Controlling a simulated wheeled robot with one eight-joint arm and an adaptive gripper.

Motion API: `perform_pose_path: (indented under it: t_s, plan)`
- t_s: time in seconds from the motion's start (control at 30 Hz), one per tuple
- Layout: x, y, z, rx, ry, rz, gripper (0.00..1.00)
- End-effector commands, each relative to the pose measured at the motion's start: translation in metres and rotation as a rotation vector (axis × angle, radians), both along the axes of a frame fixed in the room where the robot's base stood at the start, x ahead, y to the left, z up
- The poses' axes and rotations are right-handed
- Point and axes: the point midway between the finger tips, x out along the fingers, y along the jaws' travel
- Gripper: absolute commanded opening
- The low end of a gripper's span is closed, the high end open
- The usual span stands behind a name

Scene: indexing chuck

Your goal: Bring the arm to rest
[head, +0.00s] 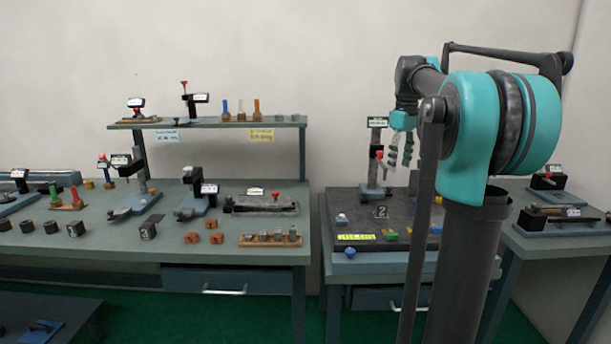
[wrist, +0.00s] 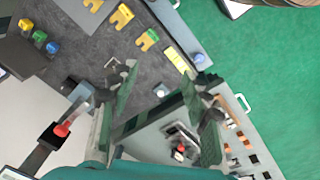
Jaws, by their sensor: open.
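My gripper (head: 401,150) hangs from my raised arm above the dark plate (head: 350,213) on the middle table in the head view, fingers pointing down. In the wrist view my gripper (wrist: 165,92) has its two green-grey fingers spread wide, with nothing held between them. A gauge stand with a red knob (head: 379,154) rises just left of the gripper in the head view. The red knob also shows at the lower left of the wrist view (wrist: 62,130). My arm partly hides the right side of the middle table.
The left bench (head: 120,245) holds gauges, blocks and pegs under a shelf (head: 210,122). Another table (head: 560,243) stands right. Green floor (wrist: 265,60) is clear.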

Motion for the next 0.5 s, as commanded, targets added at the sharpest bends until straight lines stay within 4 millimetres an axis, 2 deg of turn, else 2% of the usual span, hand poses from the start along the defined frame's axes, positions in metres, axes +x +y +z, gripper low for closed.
perform_pose_path:
  t_s: [0.17, 0.27, 0.37, 0.5]
  plan:
    - [-0.021, 0.017, -0.051, 0.004, -0.044, -0.086, 0.48]
    - [-0.043, 0.031, -0.094, 0.011, -0.08, -0.161, 0.48]
    - [-0.074, 0.046, -0.142, 0.026, -0.12, -0.244, 0.48]
    - [-0.128, 0.064, -0.21, 0.054, -0.178, -0.361, 0.48]
